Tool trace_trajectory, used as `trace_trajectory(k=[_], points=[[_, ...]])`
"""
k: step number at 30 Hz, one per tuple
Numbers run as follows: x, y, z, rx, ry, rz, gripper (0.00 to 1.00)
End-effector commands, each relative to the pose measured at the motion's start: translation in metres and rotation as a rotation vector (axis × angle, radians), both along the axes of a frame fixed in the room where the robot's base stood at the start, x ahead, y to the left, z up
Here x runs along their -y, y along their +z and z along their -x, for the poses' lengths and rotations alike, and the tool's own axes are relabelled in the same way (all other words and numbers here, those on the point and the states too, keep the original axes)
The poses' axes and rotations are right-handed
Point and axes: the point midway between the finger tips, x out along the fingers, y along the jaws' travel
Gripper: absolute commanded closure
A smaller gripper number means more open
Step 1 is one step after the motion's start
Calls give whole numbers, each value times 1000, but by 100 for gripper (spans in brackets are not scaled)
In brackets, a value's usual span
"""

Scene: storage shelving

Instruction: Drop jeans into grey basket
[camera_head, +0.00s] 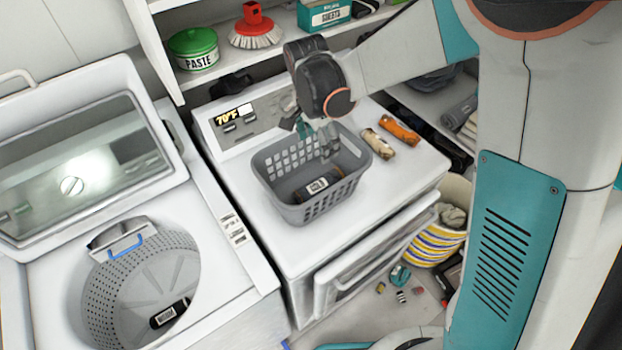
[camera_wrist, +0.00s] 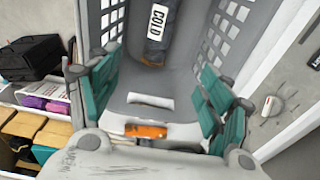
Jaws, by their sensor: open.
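The grey basket (camera_head: 288,213) stands on top of the white dryer (camera_head: 405,180); its grey wall also shows in the wrist view (camera_wrist: 228,70). A dark roll (camera_head: 331,181) with a white label lies inside it. The label reads COLD in the wrist view (camera_wrist: 160,28). I cannot tell whether this roll is the jeans. My gripper (camera_head: 317,137) is over the basket's back right part, pointing down. In the wrist view its teal fingers (camera_wrist: 155,90) are spread apart with nothing held between them.
A tan roll (camera_head: 378,143) and an orange roll (camera_head: 399,130) lie right of the basket. An open washer (camera_head: 140,275) at left holds another dark labelled roll (camera_head: 169,313). A shelf with a green tin (camera_head: 193,48) and red brush (camera_head: 256,28) overhangs behind.

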Motion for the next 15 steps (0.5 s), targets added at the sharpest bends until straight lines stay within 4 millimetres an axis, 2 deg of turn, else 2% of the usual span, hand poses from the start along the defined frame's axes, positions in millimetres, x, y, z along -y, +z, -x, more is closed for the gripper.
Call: trace_trajectory(k=[1,6,10,15], points=[[-1,12,1,0,1,0,27],[-5,46,3,0,0,0,27],[-7,67,4,0,0,0,27],[-8,81,5,0,-1,0,27]])
